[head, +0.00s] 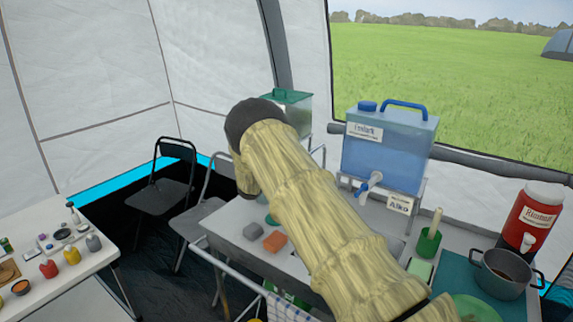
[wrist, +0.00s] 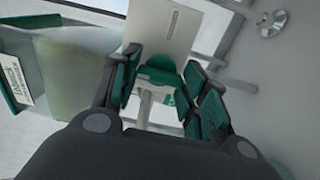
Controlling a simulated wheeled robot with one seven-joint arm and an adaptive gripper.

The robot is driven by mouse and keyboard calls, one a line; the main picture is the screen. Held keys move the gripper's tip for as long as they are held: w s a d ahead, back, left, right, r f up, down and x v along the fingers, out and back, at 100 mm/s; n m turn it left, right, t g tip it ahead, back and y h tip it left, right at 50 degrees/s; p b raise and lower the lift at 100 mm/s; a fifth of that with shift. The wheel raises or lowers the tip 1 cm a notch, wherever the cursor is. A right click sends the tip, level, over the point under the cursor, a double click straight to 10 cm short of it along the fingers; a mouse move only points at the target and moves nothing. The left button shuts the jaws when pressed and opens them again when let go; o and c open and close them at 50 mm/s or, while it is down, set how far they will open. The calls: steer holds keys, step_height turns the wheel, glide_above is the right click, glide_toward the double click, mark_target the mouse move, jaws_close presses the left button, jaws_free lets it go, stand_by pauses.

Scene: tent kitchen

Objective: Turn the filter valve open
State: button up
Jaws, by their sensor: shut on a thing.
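In the wrist view, my gripper (wrist: 158,92) has its two dark fingers with teal pads on either side of a green valve handle (wrist: 160,70). The gripper is shut on this handle. A pale stem shows below the handle, between the fingers. How far the valve is turned cannot be told. In the head view my sleeved arm reaches toward a clear tank with a green lid (head: 291,98), and the arm hides the gripper and the valve.
A blue water canister (head: 390,150) stands on a rack to the right. A red drink dispenser (head: 532,215) and a pot (head: 502,273) are farther right. A grey sponge (head: 254,231) and an orange sponge (head: 275,241) lie left of my arm. Metal rods show near the gripper.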

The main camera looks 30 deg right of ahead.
stand_by(0.3)
steer(key=o, duration=1)
steer(key=shift+f, duration=0.1)
steer(key=shift+o, duration=0.2)
steer(key=v, duration=1.2)
